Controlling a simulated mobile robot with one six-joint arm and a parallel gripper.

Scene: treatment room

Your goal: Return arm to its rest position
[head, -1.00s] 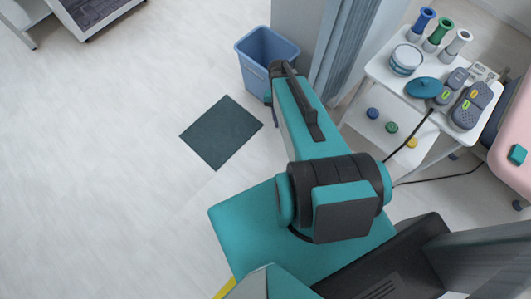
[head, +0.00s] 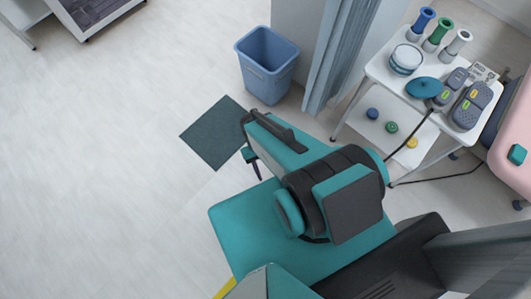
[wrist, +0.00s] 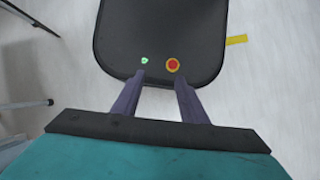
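My gripper (head: 254,165) shows in the head view at the end of my teal and black arm, beside the dark mat's lower right edge and above the floor. In the wrist view, its two dark fingers (wrist: 159,82) stand apart with nothing between them. My gripper is open and empty. The arm is folded over my own teal body, with its forearm pointing to the upper left. Behind the fingers, the wrist view shows my own dark base top with a green light and a red-and-yellow button.
A blue bin (head: 267,70) stands above the arm, next to a grey-blue curtain (head: 343,55). A dark mat (head: 213,132) lies on the floor. A white trolley (head: 385,72) with several bottles, a teal lid and grey devices stands at right. The floor at left is clear.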

